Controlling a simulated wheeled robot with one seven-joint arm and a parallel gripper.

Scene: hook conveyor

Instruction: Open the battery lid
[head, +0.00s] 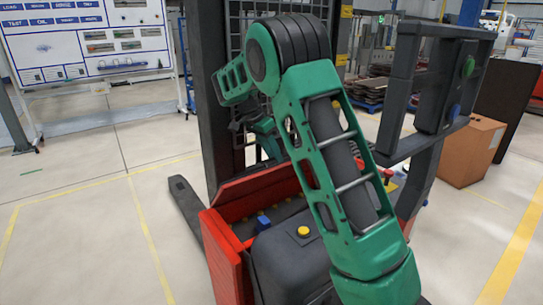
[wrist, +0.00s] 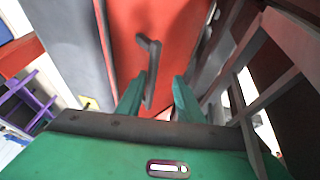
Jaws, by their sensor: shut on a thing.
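In the wrist view, a dark grey bent handle (wrist: 150,68) stands on a red panel (wrist: 125,40), which looks like the lid. My gripper (wrist: 160,88) has its two green fingers on either side of the handle's lower part and is shut on it.
The truck's dark mast (head: 215,110) rises beside my arm, with a dark frame (head: 392,110) on the right. A dark cover with a yellow button (head: 303,231) is near the front. A cardboard box (head: 471,150) stands at right. The floor at left is clear.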

